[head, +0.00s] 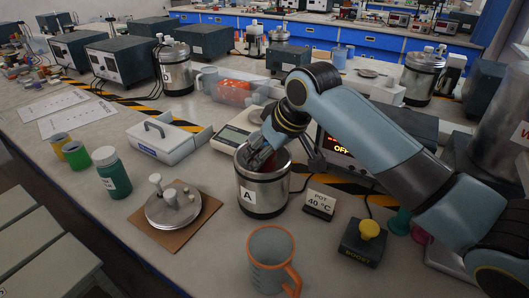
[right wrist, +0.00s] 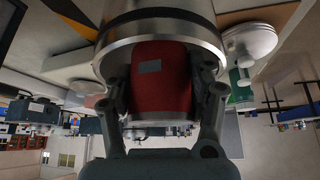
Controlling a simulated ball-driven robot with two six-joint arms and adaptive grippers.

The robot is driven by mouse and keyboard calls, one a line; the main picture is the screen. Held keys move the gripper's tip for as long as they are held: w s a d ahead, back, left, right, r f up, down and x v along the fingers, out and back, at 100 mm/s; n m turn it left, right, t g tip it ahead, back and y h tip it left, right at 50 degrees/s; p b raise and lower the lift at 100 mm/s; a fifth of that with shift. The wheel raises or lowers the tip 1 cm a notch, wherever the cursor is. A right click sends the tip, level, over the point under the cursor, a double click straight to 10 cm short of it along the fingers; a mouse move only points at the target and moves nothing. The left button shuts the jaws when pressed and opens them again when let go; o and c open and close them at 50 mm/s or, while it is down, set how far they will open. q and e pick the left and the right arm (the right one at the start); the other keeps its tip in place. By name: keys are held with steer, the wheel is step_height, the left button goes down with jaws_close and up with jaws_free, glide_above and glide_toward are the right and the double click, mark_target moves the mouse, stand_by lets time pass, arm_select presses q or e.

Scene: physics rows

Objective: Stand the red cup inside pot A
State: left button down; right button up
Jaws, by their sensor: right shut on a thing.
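The cup is partly inside the rim of pot A (right wrist: 115,55). In the head view only a little red shows within the pot; the cup's lower end is hidden. My left gripper is in neither view.
The pot's lid (head: 174,206) lies on a brown board to the left. A grey mug with an orange handle (head: 271,255) stands in front. A scale (head: 232,137) is behind.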

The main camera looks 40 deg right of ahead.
steer(key=shift+f, duration=0.55)
steer(key=o, duration=1)
steer(key=shift+r, duration=0.35)
steer(key=p+v, duration=0.1)
steer(key=v, duration=1.1)
steer(key=shift+r, duration=0.3)
steer(key=shift+f, duration=0.1)
